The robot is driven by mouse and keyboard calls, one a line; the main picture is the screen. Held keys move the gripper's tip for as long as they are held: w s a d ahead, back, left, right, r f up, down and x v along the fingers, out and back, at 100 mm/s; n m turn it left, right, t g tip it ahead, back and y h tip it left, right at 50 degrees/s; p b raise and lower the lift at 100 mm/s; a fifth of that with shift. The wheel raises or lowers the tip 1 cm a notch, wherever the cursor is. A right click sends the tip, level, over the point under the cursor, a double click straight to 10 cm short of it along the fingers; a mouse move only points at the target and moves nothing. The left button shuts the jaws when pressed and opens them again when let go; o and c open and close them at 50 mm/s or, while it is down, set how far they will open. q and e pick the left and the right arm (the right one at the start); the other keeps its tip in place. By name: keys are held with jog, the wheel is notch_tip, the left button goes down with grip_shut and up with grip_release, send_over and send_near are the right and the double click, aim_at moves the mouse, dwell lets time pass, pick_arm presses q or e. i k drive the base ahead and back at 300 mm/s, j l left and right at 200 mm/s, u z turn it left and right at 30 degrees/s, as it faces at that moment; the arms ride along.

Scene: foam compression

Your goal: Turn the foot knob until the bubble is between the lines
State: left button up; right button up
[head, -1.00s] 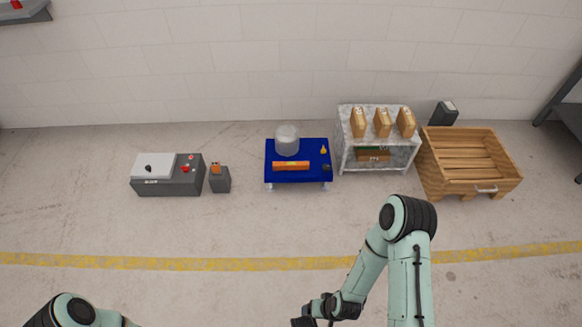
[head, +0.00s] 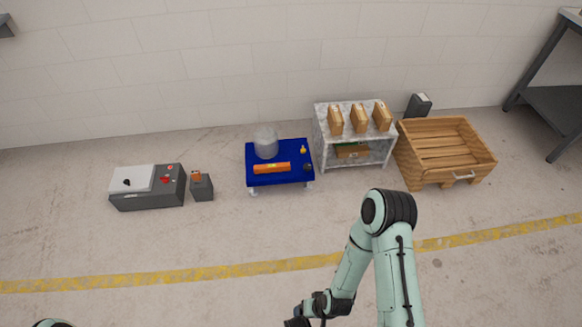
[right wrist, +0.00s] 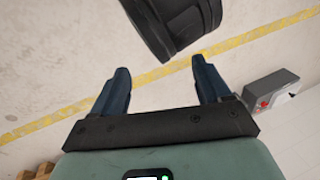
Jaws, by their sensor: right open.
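A low blue table (head: 280,178) stands near the wall, far beyond my arms. On its top lies an orange bar (head: 272,168) that looks like a level; its bubble and lines are too small to read. A grey cylinder (head: 266,143) stands behind the bar. A small dark knob (head: 307,168) sits at the table's front right corner. My right gripper (head: 296,322) is low at the bottom edge, well short of the table. In the right wrist view it is open (right wrist: 160,77) with nothing between its fingers. My left gripper is out of view.
A grey control box (head: 147,187) and a small dark block (head: 202,188) stand left of the table. A marble-look shelf (head: 355,161) with several cartons and a wooden crate (head: 447,153) stand right. The floor before them is clear, crossed by a yellow line (head: 200,274).

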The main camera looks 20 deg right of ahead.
aim_at(307, 166)
jog(key=i+l, duration=0.3)
jog(key=i, duration=0.15)
jog(key=i+l, duration=0.3)
jog(key=i+l+z, duration=0.1)
jog(key=i+l, duration=0.2)
jog(key=i, duration=0.25)
jog(key=i+l, duration=0.25)
jog(key=i, duration=0.2)
